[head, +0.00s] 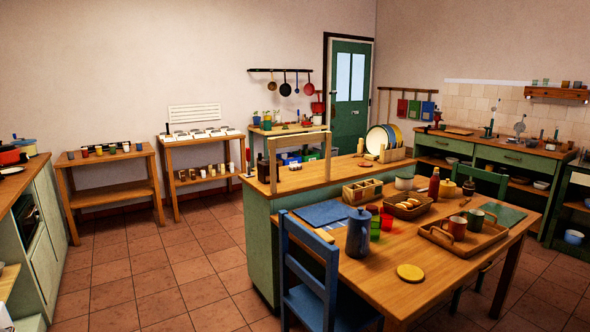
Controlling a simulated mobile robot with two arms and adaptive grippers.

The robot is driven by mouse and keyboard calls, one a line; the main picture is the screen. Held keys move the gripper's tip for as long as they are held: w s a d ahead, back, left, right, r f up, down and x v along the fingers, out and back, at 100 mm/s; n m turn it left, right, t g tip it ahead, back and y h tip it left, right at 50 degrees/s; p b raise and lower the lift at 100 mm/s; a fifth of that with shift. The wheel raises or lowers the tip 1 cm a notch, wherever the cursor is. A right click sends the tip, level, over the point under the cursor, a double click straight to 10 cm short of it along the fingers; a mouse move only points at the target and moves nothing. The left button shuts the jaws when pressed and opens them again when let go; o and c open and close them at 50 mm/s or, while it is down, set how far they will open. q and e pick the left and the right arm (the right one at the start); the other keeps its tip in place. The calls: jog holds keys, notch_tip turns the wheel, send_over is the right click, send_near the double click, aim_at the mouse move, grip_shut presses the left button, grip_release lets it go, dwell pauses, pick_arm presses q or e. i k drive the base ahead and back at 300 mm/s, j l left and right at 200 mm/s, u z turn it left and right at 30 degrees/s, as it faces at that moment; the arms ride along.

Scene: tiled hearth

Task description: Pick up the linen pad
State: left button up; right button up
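No item is clearly recognisable as the linen pad in the head view. Red (402,108), green (414,109) and blue (428,111) flat pieces hang from a rail on the far wall. I cannot tell which of these, if any, is linen. Neither of my grippers is in view.
A blue chair (310,270) stands at the wooden table (380,290). A blue-grey pot (359,235), a tray with mugs (470,246) and a bread basket (408,213) crowd the tabletop. Tiled floor (150,275) lies open between the left counter (40,220) and the green island (258,240).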

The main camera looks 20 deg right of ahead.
aim_at(297, 166)
jog(key=i+u, duration=0.1)
jog(key=i, duration=3.6)
jog(key=i+z, duration=0.15)
jog(key=i, duration=0.3)
jog(key=i+j+z, duration=0.1)
jog(key=i, duration=0.35)
jog(key=i+j+z, duration=0.15)
jog(key=i, duration=0.3)
jog(key=i+j+z, duration=0.15)
jog(key=i, duration=0.25)
jog(key=i+j+z, duration=0.15)
jog(key=i+z, duration=0.25)
jog(key=i+j+z, duration=0.15)
jog(key=z, duration=0.2)
jog(key=i+j+z, duration=0.25)
jog(key=j+z, duration=0.15)
jog(key=i+j+z, duration=0.15)
jog(key=j+z, duration=0.25)
jog(key=i+j+z, duration=0.1)
jog(key=j+z, duration=0.25)
jog(key=j, duration=0.15)
jog(key=i+j+z, duration=0.1)
jog(key=j+z, duration=0.3)
